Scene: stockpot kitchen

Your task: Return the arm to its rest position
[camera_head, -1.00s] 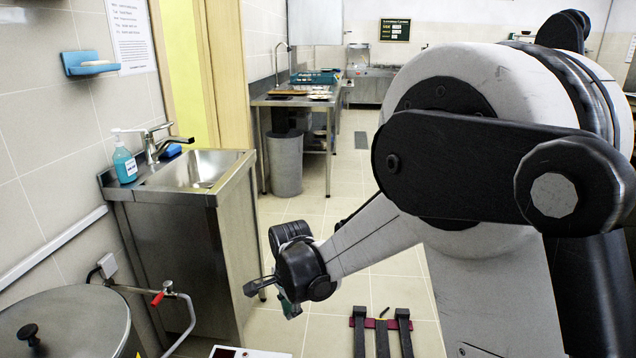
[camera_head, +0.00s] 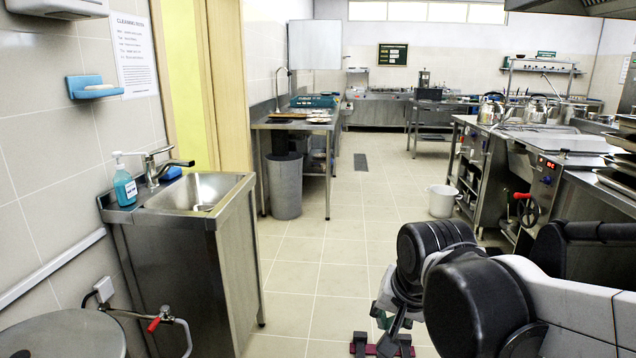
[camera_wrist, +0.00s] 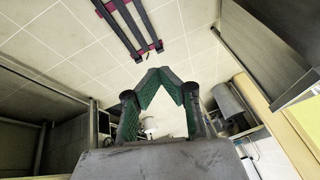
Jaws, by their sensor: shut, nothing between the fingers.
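My arm reaches in from the right of the head view, folded low, with its dark wrist joints in front of the floor. My gripper (camera_wrist: 163,74) shows in the wrist view with its green-padded fingers meeting at the tips, shut and empty. In the head view only a small part of the gripper (camera_head: 384,316) shows, low in front of the arm, and its fingertips are hard to make out there. It appears clear of the furniture.
A steel sink cabinet (camera_head: 180,270) stands at left, with a pot lid (camera_head: 70,335) at lower left. A grey bin (camera_head: 285,187) and white bucket (camera_head: 442,201) stand on the tiled floor. A stove counter (camera_head: 535,160) lies at right.

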